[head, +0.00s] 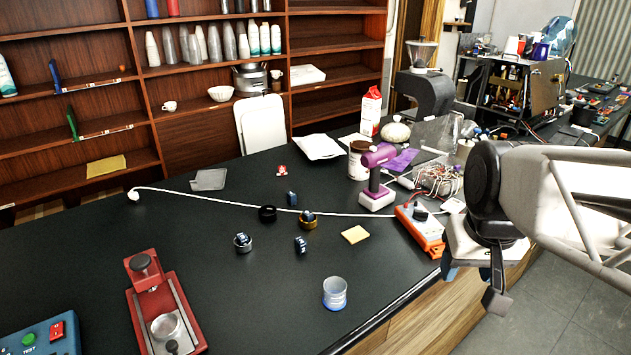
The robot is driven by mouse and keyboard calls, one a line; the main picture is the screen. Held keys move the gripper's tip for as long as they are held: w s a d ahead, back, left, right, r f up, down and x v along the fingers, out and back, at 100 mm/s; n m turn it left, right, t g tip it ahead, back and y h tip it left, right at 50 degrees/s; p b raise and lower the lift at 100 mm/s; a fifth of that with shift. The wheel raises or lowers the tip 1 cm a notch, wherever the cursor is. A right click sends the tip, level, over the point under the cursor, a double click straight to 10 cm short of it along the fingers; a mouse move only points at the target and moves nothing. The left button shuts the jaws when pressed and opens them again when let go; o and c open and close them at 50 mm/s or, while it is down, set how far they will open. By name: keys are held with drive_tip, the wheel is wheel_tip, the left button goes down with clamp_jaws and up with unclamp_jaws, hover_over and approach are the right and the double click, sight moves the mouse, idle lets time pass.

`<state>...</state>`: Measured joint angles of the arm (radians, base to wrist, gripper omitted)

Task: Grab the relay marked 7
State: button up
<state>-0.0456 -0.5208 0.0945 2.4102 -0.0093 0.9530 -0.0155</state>
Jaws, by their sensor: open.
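Several small dark-blue relays sit on the black bench top. One relay (292,198) stands loose at the back and another loose relay (300,245) stands nearer the front. A third relay (242,240) is in a grey ring holder, and one more (308,215) is at a gold ring (307,225). The markings are too small to read, so I cannot tell which relay is marked 7. My gripper (474,286) hangs at the right, beyond the bench's front edge, open and apart from all the relays.
A dark ring (267,214), yellow notes (355,234) and a clear blue-based cup (335,293) are near the relays. An orange power strip (420,228) and purple drill (377,175) stand right; a red press (160,300) stands left.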

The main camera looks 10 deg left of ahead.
drive_tip(key=w+a+r+n, duration=0.1)
drive_tip(key=w+a, duration=0.2)
drive_tip(key=w, duration=0.4)
drive_tip(key=w+a+r+n, duration=0.1)
drive_tip(key=w+a, duration=0.2)
drive_tip(key=w, duration=0.3)
drive_tip(key=n+g, duration=0.2)
drive_tip(key=n, duration=0.3)
hover_over(292, 195)
wheel_tip(292, 195, down, 15)
drive_tip(key=shift+w+f, duration=0.1)
drive_tip(key=shift+w+a, duration=0.1)
drive_tip(key=shift+f, duration=0.1)
drive_tip(key=shift+f, duration=1.25)
